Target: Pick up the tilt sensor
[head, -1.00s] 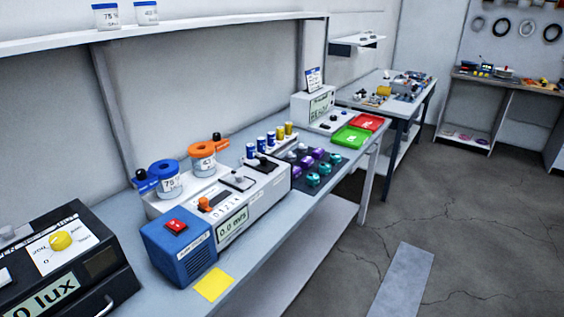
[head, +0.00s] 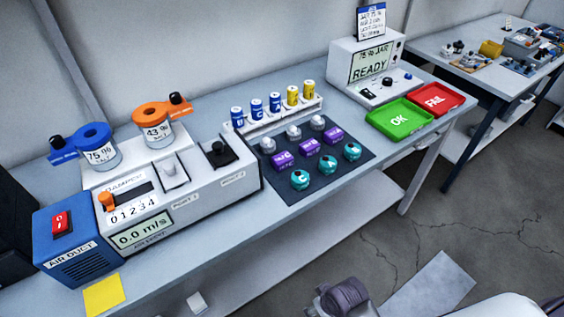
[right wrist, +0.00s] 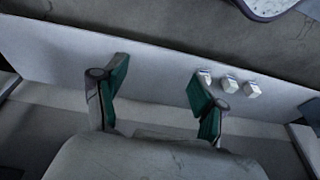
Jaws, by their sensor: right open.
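A dark mat (head: 277,192) on the bench holds three rows of small sensors. The back row is whitish domes (head: 293,132), the middle row purple blocks (head: 308,147) with labels, and the front row teal round pieces (head: 327,166) with letters. I cannot tell from the labels which one is the tilt sensor. My right gripper (right wrist: 160,80) shows in the right wrist view with its green-padded fingers wide apart and nothing between them. It is over a pale surface, away from the mat. My left gripper is not in view.
Left of the mat stands the air duct unit (head: 190,195) with jars on top. A rack (head: 310,106) of blue and yellow cylinders is behind the mat. A READY tester (head: 348,85), green OK tray (head: 378,128) and red FAIL tray (head: 459,95) stand right. Small white containers (right wrist: 229,84) sit below.

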